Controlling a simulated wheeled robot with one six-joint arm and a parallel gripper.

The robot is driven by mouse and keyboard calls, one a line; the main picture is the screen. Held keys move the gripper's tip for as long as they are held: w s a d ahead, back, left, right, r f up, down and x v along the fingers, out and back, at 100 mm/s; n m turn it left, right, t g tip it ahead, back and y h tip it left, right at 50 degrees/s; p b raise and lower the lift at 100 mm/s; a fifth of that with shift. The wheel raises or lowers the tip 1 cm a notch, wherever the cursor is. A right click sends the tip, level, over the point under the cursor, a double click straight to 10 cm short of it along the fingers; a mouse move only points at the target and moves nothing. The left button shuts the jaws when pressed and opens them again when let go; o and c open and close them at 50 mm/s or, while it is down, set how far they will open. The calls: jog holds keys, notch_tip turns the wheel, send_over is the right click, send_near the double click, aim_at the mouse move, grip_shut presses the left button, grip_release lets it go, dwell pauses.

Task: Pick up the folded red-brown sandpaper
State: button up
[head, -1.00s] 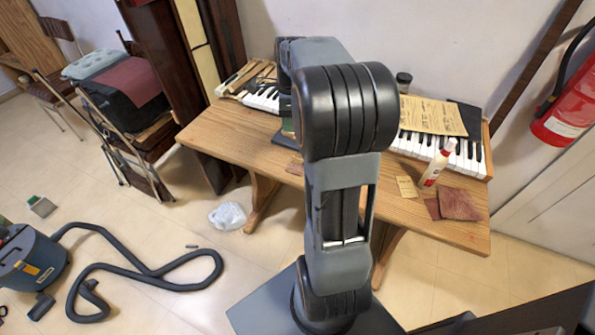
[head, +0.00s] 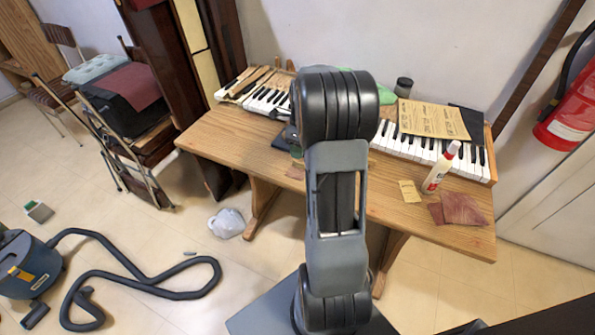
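The folded red-brown sandpaper (head: 463,209) lies flat on the right end of the wooden table (head: 237,144), close to its front edge. A smaller red-brown piece shows at its left side. A white glue bottle (head: 440,168) with a red label stands just behind it. My arm stands upright in the middle of the view, left of the sandpaper. My gripper is hidden behind the arm, so its opening does not show.
A tan sandpaper piece (head: 409,191) lies left of the bottle. Piano keys (head: 408,145) line the table's back, with a printed brown sheet (head: 433,119) over them. A dark jar (head: 403,87) stands behind. A fire extinguisher (head: 568,122) hangs at the right. The front middle of the table is mostly bare.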

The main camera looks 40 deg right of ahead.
aim_at(297, 170)
jog(key=f, duration=0.4)
jog(key=shift+s+a+f, duration=0.2)
jog(key=shift+a+f, duration=0.15)
jog(key=shift+f, duration=0.05)
grip_shut()
